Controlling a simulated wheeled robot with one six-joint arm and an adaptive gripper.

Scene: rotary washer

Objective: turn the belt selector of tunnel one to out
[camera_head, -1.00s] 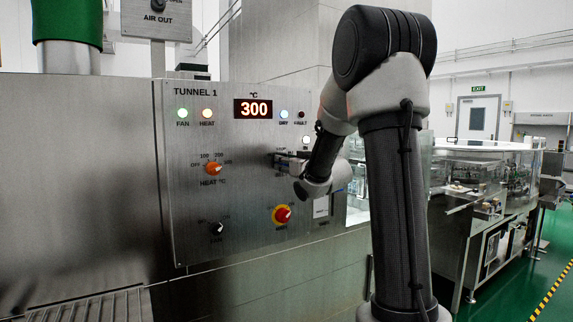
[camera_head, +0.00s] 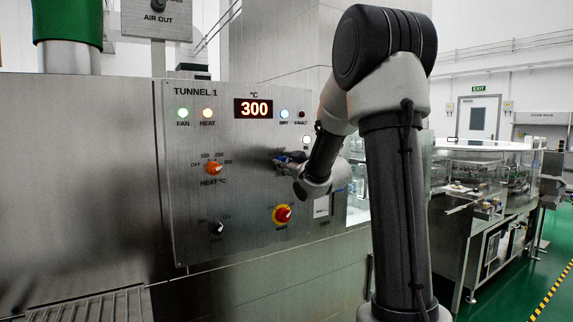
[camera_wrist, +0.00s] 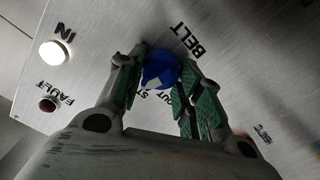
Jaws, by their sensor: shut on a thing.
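The belt selector is a blue knob (camera_wrist: 160,70) on the steel panel, under the printed word BELT in the wrist view. My gripper (camera_wrist: 158,80) is shut on it, with one green-padded finger on each side. A pale mark shows on the knob's near face. The letters UT and ST show beside it, partly covered by the knob and the fingers. In the head view my gripper (camera_head: 284,160) is at the panel's right part, and a little blue shows there. The knob's exact angle cannot be told.
A lit white IN lamp (camera_wrist: 53,53) and a dark red FAULT lamp (camera_wrist: 47,104) are near my gripper.

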